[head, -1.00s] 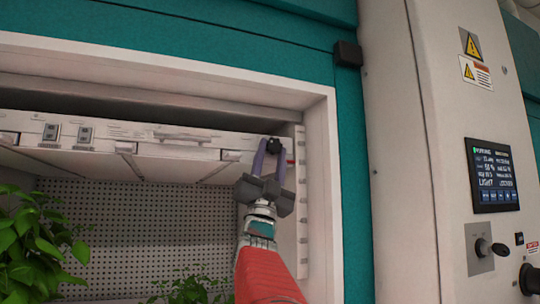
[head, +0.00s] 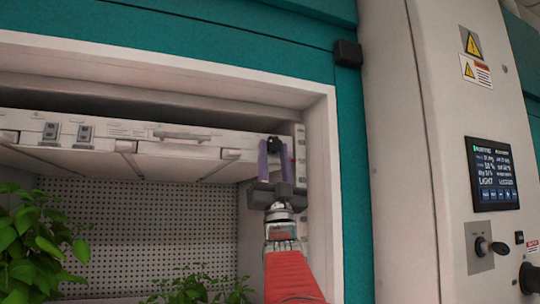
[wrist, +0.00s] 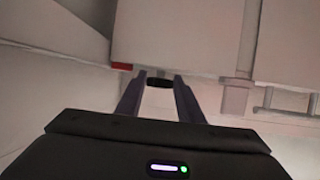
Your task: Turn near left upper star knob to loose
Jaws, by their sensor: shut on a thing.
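The black star knob (head: 274,145) sits at the right end of the white light panel's front edge, near the top right corner of the chamber opening. My gripper (head: 274,149) reaches up to it from below, with one finger on each side, shut on the knob. In the wrist view the knob (wrist: 159,82) shows as a dark shape between the tips of the two fingers (wrist: 159,86). The fingers and the viewing angle hide part of the knob, so its turn position cannot be read.
The white panel (head: 150,155) spans the top of the chamber opening, close to my gripper. The white frame (head: 325,190) stands just right of my arm. Green plants (head: 35,235) grow below left. A control screen (head: 492,174) is on the right column.

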